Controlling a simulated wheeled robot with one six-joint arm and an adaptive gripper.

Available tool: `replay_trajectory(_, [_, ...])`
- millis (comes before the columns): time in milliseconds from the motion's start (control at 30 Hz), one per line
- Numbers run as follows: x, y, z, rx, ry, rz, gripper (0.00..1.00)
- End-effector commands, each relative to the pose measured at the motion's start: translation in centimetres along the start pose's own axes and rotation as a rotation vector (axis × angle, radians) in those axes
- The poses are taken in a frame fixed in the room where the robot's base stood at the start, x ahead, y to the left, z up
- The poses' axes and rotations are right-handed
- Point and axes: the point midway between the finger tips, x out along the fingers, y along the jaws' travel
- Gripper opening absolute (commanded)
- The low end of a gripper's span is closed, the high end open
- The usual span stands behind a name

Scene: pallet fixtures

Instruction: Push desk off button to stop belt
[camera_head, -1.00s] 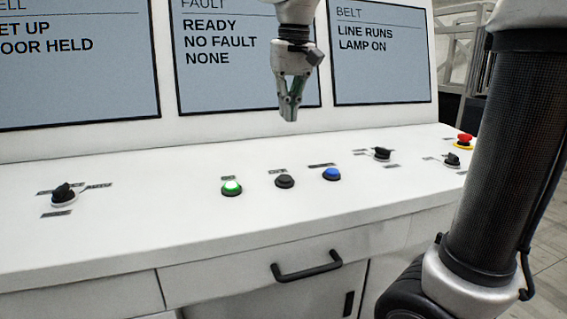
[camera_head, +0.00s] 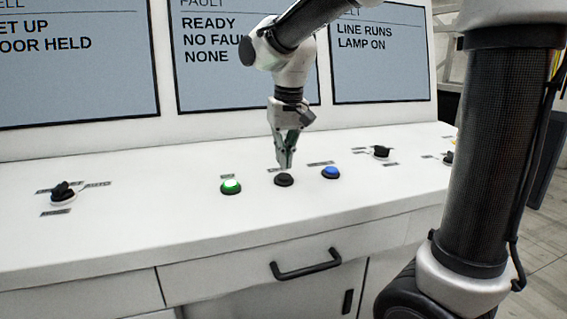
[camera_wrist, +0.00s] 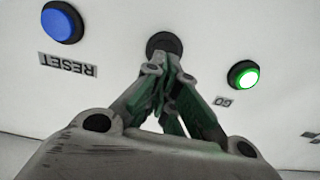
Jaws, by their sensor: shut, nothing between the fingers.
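The black off button (camera_head: 284,180) sits on the white desk (camera_head: 150,230) between a lit green button (camera_head: 231,186) and a blue button (camera_head: 330,172). My gripper (camera_head: 286,166) is shut and empty, pointing down just above or at the black button; I cannot tell whether it touches. In the wrist view the black button (camera_wrist: 164,44) lies just beyond my fingertips (camera_wrist: 158,68) and is partly covered by them. The belt screen (camera_head: 381,55) reads "LINE RUNS, LAMP ON".
A black selector knob (camera_head: 62,191) stands at the left of the desk and another selector knob (camera_head: 381,152) at the right. The wrist view shows the label RESET (camera_wrist: 68,64) by the blue button and GO (camera_wrist: 222,101) by the green one. Upright screens back the desk.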

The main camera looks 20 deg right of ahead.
Motion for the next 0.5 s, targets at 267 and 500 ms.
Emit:
replay_trajectory(267, [1.9,0.0,0.0,0.000,0.000,0.000,0.00])
replay_trajectory(500, [2.0,0.0,0.0,0.000,0.001,0.000,0.00])
